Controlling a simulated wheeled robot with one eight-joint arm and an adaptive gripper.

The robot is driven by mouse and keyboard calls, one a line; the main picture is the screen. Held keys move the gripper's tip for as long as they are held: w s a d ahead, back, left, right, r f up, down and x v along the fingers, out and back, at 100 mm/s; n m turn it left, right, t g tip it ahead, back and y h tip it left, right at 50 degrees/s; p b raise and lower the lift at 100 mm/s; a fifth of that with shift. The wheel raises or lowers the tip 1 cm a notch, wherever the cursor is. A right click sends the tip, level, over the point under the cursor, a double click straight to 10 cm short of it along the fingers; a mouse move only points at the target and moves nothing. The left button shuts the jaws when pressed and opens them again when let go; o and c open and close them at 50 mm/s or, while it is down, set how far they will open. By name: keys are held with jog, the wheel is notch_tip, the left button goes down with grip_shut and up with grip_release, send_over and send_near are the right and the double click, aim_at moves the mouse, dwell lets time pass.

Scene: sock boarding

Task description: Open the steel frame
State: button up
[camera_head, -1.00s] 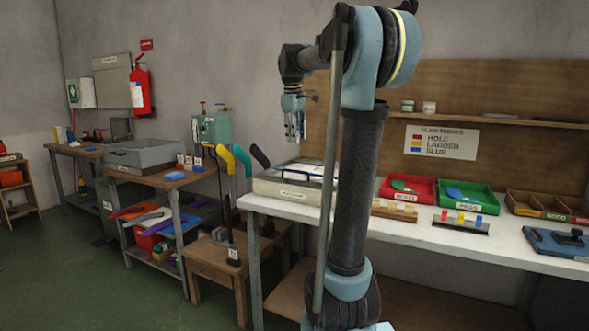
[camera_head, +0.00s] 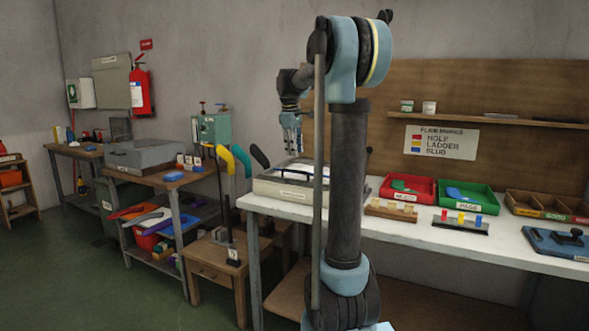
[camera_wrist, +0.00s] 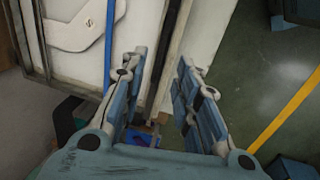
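The steel frame (camera_head: 283,187) is the low, pale, box-like unit with a label on its front and a dark bar over its top, on the left end of the white bench. In the wrist view, its edge (camera_wrist: 172,45) runs up between my fingers, beside a white surface with a pale flat shape (camera_wrist: 80,22). My gripper (camera_head: 292,150) hangs just above the unit, pointing down. In the wrist view, my gripper (camera_wrist: 157,68) has its fingers wide apart with nothing held. I cannot tell whether a finger touches the edge. My arm hides part of the unit's right side.
To the right on the white bench (camera_head: 400,238) stand a red tray (camera_head: 425,198), a green tray (camera_head: 489,207) and a wooden divided box (camera_head: 540,216). Yellow and dark upright shapes (camera_head: 241,160) rise close to the bench's left. A backboard (camera_head: 440,90) stands behind.

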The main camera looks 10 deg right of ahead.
aim_at(295, 171)
jog(key=f, duration=0.2)
jog(key=w+f, duration=0.1)
jog(key=f, duration=0.2)
jog(key=d+f, duration=0.1)
jog(key=f, duration=0.2)
jog(key=shift+w, duration=0.15)
grip_shut()
